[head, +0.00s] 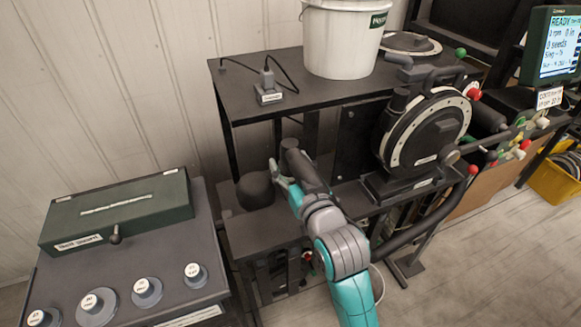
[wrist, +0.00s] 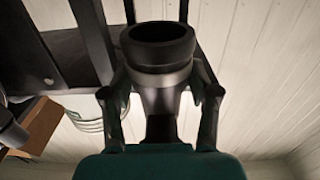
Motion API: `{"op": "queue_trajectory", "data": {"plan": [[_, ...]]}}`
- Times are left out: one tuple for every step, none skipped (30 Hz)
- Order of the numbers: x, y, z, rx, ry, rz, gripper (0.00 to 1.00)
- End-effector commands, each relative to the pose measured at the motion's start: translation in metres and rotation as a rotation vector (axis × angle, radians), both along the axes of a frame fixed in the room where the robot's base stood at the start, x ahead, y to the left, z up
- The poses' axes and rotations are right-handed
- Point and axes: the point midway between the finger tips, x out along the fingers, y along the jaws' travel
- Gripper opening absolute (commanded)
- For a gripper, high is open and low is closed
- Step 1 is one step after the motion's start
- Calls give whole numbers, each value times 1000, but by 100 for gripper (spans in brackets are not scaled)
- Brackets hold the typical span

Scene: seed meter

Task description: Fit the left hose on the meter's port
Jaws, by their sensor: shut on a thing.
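A black hose end with a wide round cuff (wrist: 158,52) stands between the fingers of my gripper (wrist: 160,100) in the wrist view. My gripper is shut on it, and its open mouth shows at the top. In the head view my gripper (head: 282,178) is over the lower shelf at the stand's left, beside a dark rounded block (head: 255,191). The meter (head: 425,132), a round black housing with a pale ring, stands to the right, well apart from my gripper. I cannot make out its port clearly, and the rest of the held hose is mostly hidden.
A white bucket (head: 343,42) and a small cabled box (head: 269,95) stand on the upper shelf (head: 240,82). A thick black hose (head: 433,217) curves below the meter. A green box (head: 120,212) sits on the left bench. A display (head: 553,48) is at right.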

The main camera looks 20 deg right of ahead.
Motion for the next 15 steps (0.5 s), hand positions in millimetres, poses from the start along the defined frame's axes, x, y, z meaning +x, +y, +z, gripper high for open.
{"op": "queue_trajectory", "data": {"plan": [[0, 0, 2, 0, -2, 0, 14], [0, 0, 2, 0, -2, 0, 14], [0, 0, 2, 0, -2, 0, 14], [0, 0, 2, 0, -2, 0, 14], [0, 0, 2, 0, -2, 0, 14], [0, 0, 2, 0, -2, 0, 14], [0, 0, 2, 0, -2, 0, 14], [0, 0, 2, 0, -2, 0, 14], [0, 0, 2, 0, -2, 0, 14], [0, -1, 2, 0, -2, -1, 14], [1, -2, 3, 0, -3, -3, 14], [2, -4, 6, 0, -4, -8, 14], [4, -7, 8, 0, -5, -12, 14], [5, -10, 11, 0, -5, -18, 14], [8, -16, 16, 0, -6, -28, 14]]}}
